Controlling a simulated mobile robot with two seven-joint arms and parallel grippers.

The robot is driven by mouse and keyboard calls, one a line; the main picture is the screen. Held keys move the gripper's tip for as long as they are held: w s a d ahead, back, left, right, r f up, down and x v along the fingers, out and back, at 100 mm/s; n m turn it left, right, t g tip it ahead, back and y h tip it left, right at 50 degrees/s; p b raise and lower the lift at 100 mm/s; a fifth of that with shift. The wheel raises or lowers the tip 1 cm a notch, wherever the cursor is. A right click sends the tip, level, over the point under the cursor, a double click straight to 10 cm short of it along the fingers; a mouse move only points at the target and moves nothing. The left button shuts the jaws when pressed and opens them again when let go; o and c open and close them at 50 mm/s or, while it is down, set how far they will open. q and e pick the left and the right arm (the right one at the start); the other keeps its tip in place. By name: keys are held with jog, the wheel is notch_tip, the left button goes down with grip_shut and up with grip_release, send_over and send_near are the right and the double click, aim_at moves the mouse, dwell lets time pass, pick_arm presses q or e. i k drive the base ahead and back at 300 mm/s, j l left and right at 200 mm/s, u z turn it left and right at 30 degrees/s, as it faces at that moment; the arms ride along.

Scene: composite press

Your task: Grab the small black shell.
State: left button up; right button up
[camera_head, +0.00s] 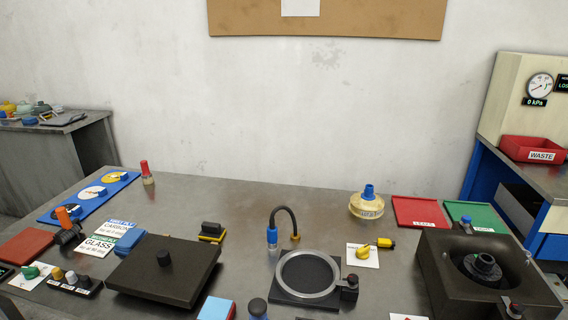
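No item is clearly labelled as the small black shell. One candidate is a small dark ringed piece (482,267), which sits in the round recess of a square dark block (440,255) at the right of the table. Another small black piece (211,228) with a yellow base stands near the middle left. I cannot tell which of them is the shell. Neither of my grippers is in view.
A dark plate with a knob (185,272) lies at left centre, and a metal ring on a black base (307,272) at front centre. Red (420,213) and green (474,218) trays lie at the right back. The table's (250,195) back middle is clear.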

aim_at(482, 267)
jog(key=z, duration=1.4)
jog(key=k+l+z, duration=0.25)
jog(key=i+j, duration=0.05)
jog(key=i, duration=0.05)
